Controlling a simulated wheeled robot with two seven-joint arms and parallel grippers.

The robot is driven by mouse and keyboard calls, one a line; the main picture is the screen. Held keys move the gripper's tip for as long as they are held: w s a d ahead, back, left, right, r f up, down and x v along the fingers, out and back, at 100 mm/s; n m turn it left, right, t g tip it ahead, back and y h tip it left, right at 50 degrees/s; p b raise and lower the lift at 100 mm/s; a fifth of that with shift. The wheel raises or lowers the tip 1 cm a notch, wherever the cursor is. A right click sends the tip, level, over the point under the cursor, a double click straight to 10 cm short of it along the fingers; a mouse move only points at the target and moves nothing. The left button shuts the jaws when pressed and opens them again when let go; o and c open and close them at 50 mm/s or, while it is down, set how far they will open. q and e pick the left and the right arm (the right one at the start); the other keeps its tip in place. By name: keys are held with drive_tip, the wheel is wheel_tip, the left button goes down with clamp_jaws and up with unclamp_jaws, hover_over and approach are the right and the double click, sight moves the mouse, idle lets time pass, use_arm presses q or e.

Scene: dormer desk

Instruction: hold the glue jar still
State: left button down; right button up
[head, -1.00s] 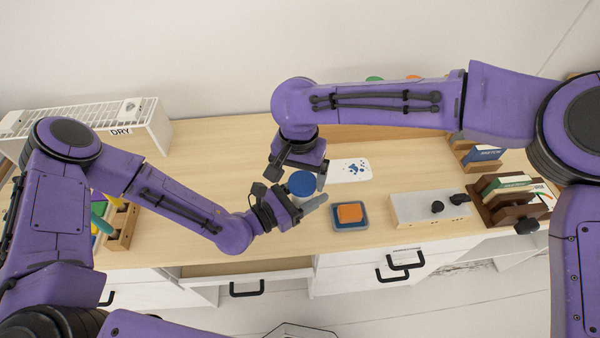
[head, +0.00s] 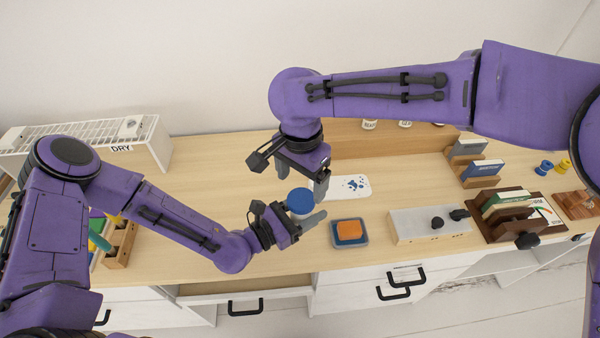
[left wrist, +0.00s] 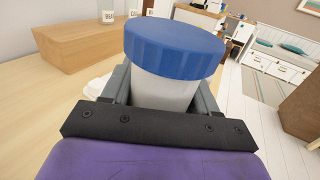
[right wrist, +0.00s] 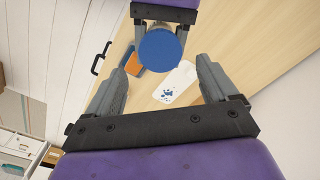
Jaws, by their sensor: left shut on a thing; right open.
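The glue jar has a ribbed blue lid (head: 300,201) and a whitish body (left wrist: 163,90). It stands upright in my left gripper (head: 293,226), whose fingers are shut on the body below the lid. The left wrist view shows the lid (left wrist: 174,46) close up and seated on the jar. My right gripper (head: 297,177) is open and empty, just above and behind the jar. In the right wrist view the lid (right wrist: 160,50) lies beyond the spread fingers of my right gripper (right wrist: 160,85), not between them. The jar's base is hidden.
An orange sponge-like block (head: 349,231) sits in a blue tray (head: 335,241) to the right of the jar. A white card with blue spots (head: 352,187) lies behind. A white box with black knobs (head: 413,226) stands further right. A white DRY rack (head: 150,140) is at the left.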

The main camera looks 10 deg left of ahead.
sight(302, 198)
drive_tip(key=f, duration=0.4)
drive_tip(key=shift+w+f, duration=0.2)
drive_tip(key=shift+f, duration=0.15)
drive_tip(key=shift+s+f, duration=0.1)
drive_tip(key=shift+f, duration=0.25)
